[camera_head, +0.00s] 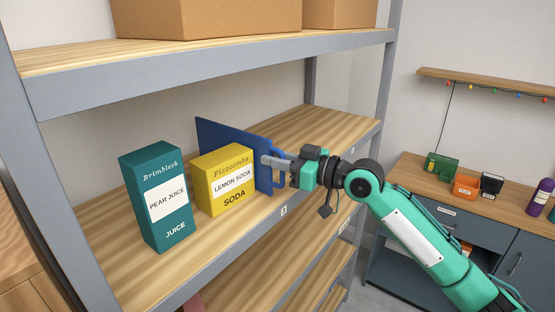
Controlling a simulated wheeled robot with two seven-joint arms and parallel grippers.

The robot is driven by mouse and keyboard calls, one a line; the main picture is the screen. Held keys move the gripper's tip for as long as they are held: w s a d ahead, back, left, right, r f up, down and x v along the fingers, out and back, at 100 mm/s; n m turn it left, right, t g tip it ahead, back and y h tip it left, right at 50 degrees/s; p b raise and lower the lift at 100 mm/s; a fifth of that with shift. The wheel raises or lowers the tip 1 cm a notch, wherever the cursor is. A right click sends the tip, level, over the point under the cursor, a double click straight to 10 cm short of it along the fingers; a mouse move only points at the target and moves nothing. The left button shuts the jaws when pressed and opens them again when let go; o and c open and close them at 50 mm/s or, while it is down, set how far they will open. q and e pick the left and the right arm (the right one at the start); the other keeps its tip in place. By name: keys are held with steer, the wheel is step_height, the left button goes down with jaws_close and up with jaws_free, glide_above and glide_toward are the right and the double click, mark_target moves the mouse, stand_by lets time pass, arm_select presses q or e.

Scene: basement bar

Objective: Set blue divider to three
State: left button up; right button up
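The blue divider (232,137) stands upright on the middle shelf, behind and to the right of the yellow lemon soda box (223,180). Its front end has a handle-like cutout shape. My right gripper (268,161) reaches in from the right at this front end. One grey finger lies along the divider's near side; the other finger is hidden, so I cannot tell whether it grips. A small number label (284,211) sits on the shelf's front edge, too small to read surely. Another label (352,150) is farther right. My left gripper is not in view.
A teal pear juice box (157,195) stands left of the soda box. The shelf (325,124) is bare right of the divider. Cardboard boxes (210,15) stand on the upper shelf. A counter (420,177) with small items is at the right.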

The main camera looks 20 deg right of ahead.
steer(key=shift+o, duration=1.3)
steer(key=shift+s+a+f, duration=0.15)
steer(key=shift+s+a, duration=0.1)
steer(key=shift+a, duration=0.05)
steer(key=shift+s+a, duration=0.1)
steer(key=shift+a, duration=0.05)
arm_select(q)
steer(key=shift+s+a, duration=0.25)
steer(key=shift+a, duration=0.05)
arm_select(e)
steer(key=shift+r, duration=0.2)
